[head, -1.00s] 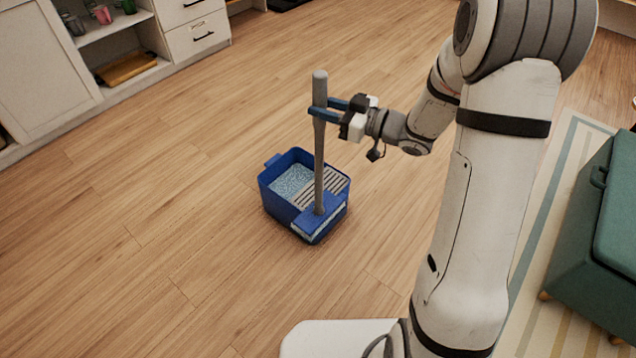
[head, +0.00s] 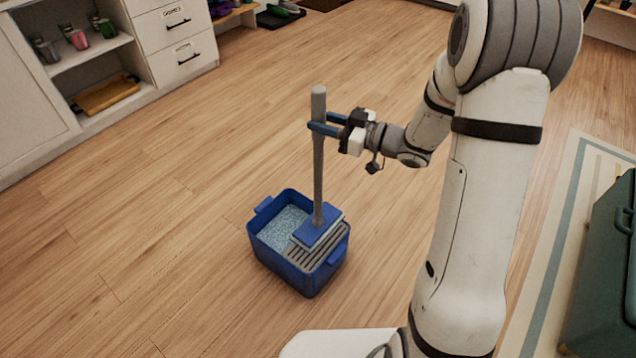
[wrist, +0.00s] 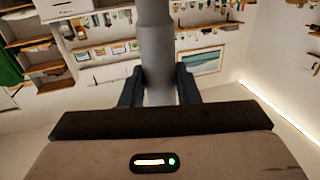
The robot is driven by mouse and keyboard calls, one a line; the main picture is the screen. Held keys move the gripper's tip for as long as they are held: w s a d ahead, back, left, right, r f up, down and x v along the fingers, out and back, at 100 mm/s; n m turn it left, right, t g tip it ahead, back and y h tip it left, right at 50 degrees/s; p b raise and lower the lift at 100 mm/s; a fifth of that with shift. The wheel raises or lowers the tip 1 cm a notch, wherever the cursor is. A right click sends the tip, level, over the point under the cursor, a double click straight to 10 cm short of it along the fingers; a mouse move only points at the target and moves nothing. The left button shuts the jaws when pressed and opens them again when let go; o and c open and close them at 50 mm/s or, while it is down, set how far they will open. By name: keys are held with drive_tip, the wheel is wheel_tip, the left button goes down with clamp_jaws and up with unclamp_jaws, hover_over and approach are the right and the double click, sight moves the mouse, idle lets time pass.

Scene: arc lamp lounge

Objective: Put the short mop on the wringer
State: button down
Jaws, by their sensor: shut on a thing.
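The short mop has a grey handle (head: 318,170) and a flat blue head (head: 317,226) with a pale pad under it. My gripper (head: 318,129) is shut on the upper handle, which stands nearly upright. In the wrist view the handle (wrist: 156,50) sits between the two dark blue fingers (wrist: 160,88). The wringer (head: 308,257) is a grey slatted rack at the near right part of a blue bucket (head: 275,266). The mop head covers the wringer's far part. I cannot tell whether it touches the slats.
Pale blue speckled filling (head: 281,229) shows in the bucket's left part. The wood floor around the bucket is clear. A white cabinet (head: 35,85) stands at the left. A dark green chest (head: 605,270) and a striped rug (head: 560,240) are at the right.

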wheel_tip(320, 180, down, 8)
drive_tip(key=b, duration=0.2)
drive_tip(key=shift+a+b, duration=0.3)
drive_tip(key=c, duration=1.6)
unclamp_jaws()
drive_tip(key=shift+f, duration=0.15)
drive_tip(key=o, duration=0.5)
